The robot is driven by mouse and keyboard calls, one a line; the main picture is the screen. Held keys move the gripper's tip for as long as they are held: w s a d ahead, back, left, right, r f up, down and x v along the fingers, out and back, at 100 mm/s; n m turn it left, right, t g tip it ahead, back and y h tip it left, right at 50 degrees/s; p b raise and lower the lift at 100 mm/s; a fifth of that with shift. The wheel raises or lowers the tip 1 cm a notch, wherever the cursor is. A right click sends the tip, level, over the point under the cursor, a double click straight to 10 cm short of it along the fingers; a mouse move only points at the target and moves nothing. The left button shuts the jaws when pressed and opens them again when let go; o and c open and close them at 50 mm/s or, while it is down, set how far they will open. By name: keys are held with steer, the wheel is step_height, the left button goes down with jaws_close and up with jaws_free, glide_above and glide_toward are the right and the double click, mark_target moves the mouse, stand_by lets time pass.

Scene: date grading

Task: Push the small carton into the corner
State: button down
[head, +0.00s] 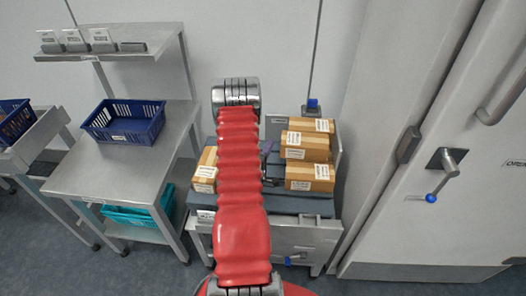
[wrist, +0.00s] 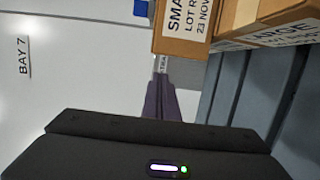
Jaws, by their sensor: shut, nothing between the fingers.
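The small carton is a brown box with a white label reading "SMA". It fills the top middle of the wrist view (wrist: 215,20), and appears to be the rearmost box on the right of the bench in the head view (head: 303,125). My gripper (wrist: 160,84) is shut and empty, its purple fingers pointing at the carton's near face. They look just short of it; I cannot tell whether they touch. In the head view my red arm hides most of the gripper. The corner, where back and side panels meet, is largely hidden behind the boxes.
A carton marked "LARGE" (wrist: 270,33) sits beside the small one. Another carton (head: 310,172) lies nearer, and one (head: 205,166) stands left of my arm. The slatted grey bed (wrist: 228,85) is bare between. A blue crate (head: 124,136) stands on a side table.

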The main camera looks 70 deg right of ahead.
mark_target(282, 146)
steer(key=shift+s+d, duration=0.25)
steer(key=shift+s, duration=0.95)
steer(key=shift+s+d, duration=0.2)
steer(key=shift+s, duration=0.65)
steer(key=shift+s+d, duration=0.15)
steer(key=shift+s, duration=0.7)
steer(key=shift+w, duration=0.15)
steer(key=shift+w, duration=0.25)
steer(key=w+a, duration=0.3)
steer(key=a, duration=0.8)
steer(key=shift+w, duration=0.2)
steer(key=shift+d, duration=0.1)
